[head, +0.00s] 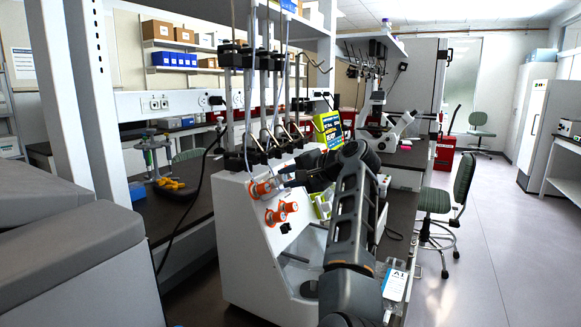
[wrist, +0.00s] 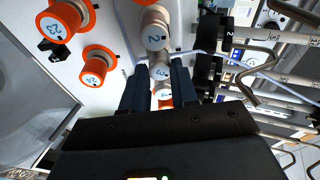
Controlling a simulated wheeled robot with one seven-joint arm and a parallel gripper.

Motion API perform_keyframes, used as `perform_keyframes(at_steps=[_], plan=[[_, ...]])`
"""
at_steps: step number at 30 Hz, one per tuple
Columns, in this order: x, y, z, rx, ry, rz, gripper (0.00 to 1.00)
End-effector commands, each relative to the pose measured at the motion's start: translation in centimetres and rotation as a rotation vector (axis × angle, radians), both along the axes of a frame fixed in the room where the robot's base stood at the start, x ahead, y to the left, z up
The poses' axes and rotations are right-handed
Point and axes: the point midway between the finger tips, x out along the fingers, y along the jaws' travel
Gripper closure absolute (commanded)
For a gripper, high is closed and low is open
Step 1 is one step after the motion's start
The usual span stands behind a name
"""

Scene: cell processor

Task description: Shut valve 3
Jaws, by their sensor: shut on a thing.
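Valve 3 is a grey round knob (wrist: 160,73) in the wrist view, in a row just below the knob marked 2 (wrist: 155,37). Its number is small and hard to read. My gripper (wrist: 160,68) has one dark finger on each side of this knob and is shut on it. Another knob with an orange collar (wrist: 164,97) shows between the fingers, partly hidden by the gripper body. In the head view my gripper (head: 284,180) is at the upper front of the white cell processor (head: 240,245), and the held knob is mostly hidden there.
Orange-collared knobs marked 23 (wrist: 63,22) and 24 (wrist: 96,66) sit to the left on the same panel. Black clamps (wrist: 208,70) and metal rods stand close on the right. A dark bench (head: 182,208) lies left of the processor; open floor (head: 490,220) is at right.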

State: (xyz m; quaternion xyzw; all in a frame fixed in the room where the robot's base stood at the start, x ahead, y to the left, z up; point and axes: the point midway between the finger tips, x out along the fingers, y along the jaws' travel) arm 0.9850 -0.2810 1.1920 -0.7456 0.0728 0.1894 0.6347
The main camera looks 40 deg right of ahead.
Motion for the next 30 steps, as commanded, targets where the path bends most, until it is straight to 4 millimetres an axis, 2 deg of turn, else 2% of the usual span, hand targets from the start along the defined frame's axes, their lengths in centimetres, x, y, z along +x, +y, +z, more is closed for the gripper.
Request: perform_keyframes(at_steps=[18, 30], plan=[[0.10, -0.14, 0.21, 0.486, 0.177, -0.222, 1.00], [0.14, -0.18, 0.22, 0.665, 0.243, -0.302, 1.00]])
